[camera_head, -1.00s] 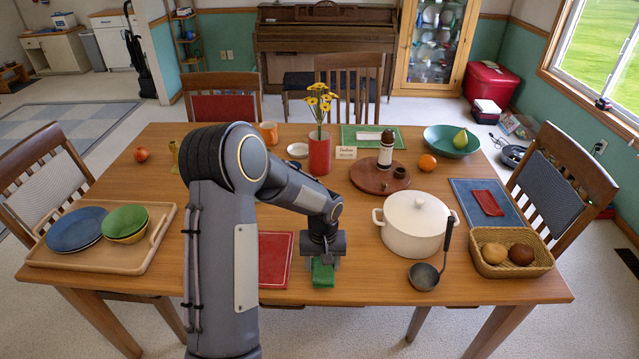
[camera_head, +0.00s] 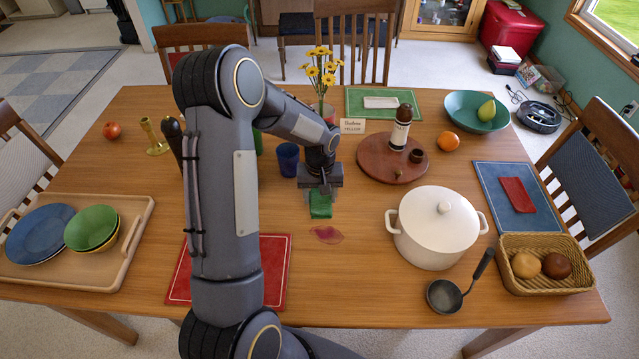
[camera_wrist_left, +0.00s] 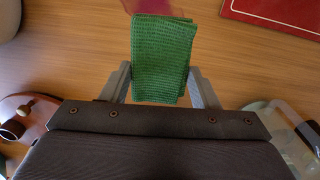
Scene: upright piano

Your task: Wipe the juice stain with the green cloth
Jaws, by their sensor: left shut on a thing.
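The green cloth (camera_head: 320,205) is folded and hangs from my left gripper (camera_head: 318,190), which is shut on it. In the left wrist view the cloth (camera_wrist_left: 163,60) sits between the two grey fingers (camera_wrist_left: 162,88). The juice stain (camera_head: 327,235) is a pinkish-red patch on the wooden table, just in front of the cloth in the head view. It also shows in the left wrist view (camera_wrist_left: 150,6) at the top edge, partly covered by the cloth. I cannot tell whether the cloth touches the table. My right gripper is not in view.
A white pot (camera_head: 436,240) and a ladle (camera_head: 446,296) stand to the right of the stain. A red placemat (camera_head: 274,280) lies to its left. Behind the gripper are a blue cup (camera_head: 288,158), a flower vase and a round wooden board (camera_head: 372,160).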

